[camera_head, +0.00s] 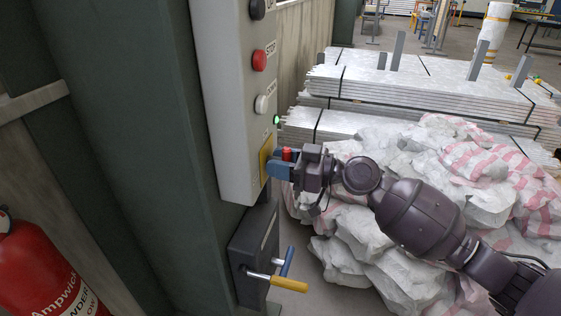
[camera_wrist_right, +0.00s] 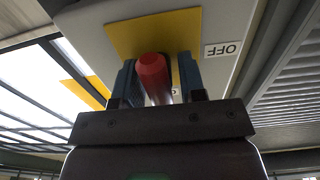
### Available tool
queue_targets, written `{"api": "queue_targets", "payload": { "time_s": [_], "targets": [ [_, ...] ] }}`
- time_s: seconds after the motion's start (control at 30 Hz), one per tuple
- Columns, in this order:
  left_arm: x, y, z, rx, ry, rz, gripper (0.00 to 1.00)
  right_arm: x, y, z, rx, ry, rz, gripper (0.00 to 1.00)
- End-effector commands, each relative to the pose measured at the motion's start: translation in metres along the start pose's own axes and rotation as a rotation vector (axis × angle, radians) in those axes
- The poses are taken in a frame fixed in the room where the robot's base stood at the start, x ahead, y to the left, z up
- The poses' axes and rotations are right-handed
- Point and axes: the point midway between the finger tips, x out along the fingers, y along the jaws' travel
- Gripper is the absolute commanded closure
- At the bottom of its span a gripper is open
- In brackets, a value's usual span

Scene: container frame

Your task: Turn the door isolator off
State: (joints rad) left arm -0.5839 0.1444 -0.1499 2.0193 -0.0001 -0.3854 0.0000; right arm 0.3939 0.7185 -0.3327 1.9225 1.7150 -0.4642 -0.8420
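An OFF label (camera_wrist_right: 222,49) sits to the right of the plate in the wrist view. My right gripper (camera_head: 279,169) is up at the isolator, its blue fingers on either side of the red handle. A narrow gap shows between the handle and the right-hand finger in the wrist view (camera_wrist_right: 160,80), so the fingers look open around it. The red handle also shows above the fingers in the head view (camera_head: 288,154). My left gripper is out of view.
The box front carries a red STOP button (camera_head: 259,60), a white button (camera_head: 262,104) and a green light (camera_head: 276,120). Below is a lever box with a yellow handle (camera_head: 288,284). White sacks (camera_head: 400,255) lie beneath my right arm. A fire extinguisher (camera_head: 40,270) stands left.

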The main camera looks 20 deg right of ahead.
Motion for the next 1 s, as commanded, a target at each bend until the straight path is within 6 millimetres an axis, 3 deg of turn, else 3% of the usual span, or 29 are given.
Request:
{"api": "queue_targets", "payload": {
  "time_s": [0.03, 0.23, 0.63, 1.0],
  "targets": [
    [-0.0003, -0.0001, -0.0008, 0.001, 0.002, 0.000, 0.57, -0.0001, 0.0000, -0.0001, 0.000, 0.000, 0.000, 0.70],
    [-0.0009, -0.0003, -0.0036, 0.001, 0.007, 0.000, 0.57, -0.0002, -0.0001, -0.0002, 0.000, 0.000, 0.000, 1.00],
    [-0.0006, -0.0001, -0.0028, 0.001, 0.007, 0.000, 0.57, -0.0002, 0.0000, 0.0000, 0.077, 0.000, 0.000, 1.00],
    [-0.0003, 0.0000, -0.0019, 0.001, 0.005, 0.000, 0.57, -0.0002, 0.0001, -0.0007, 0.374, 0.002, 0.001, 1.00]
  ]
}}
